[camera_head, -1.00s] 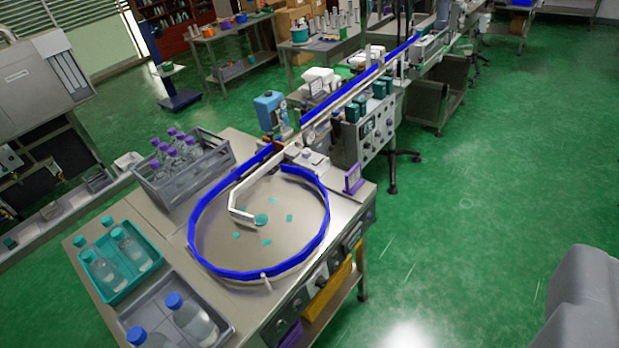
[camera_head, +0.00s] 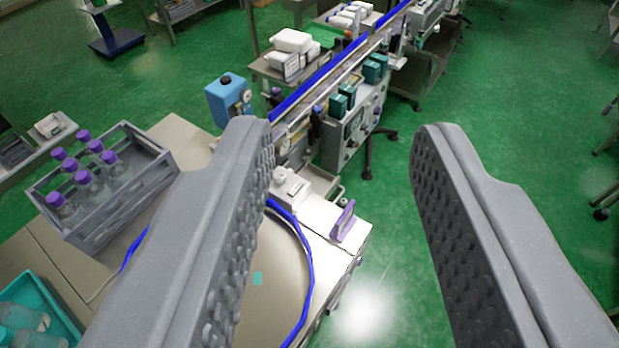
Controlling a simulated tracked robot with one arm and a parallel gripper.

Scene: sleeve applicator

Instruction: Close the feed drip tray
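I cannot pick out the feed drip tray for certain in the camera_head view. My gripper (camera_head: 343,150) fills the foreground, with its two grey studded fingers wide apart and nothing between them. Beyond the fingers stands the grey conveyor machine (camera_head: 352,135) with teal blocks and a blue-railed belt. The round feed table (camera_head: 275,290) with a blue rim lies lower left of centre, partly hidden by the left finger. A small purple-framed panel (camera_head: 343,221) stands at the feed table bench's right corner. The bench front below it is mostly out of view.
A grey crate of purple-capped bottles (camera_head: 117,205) stands on the bench at left. A teal tray with bottles (camera_head: 33,308) is at lower left. A blue device (camera_head: 229,100) stands behind the bench. Open green floor (camera_head: 395,215) lies right of the machine.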

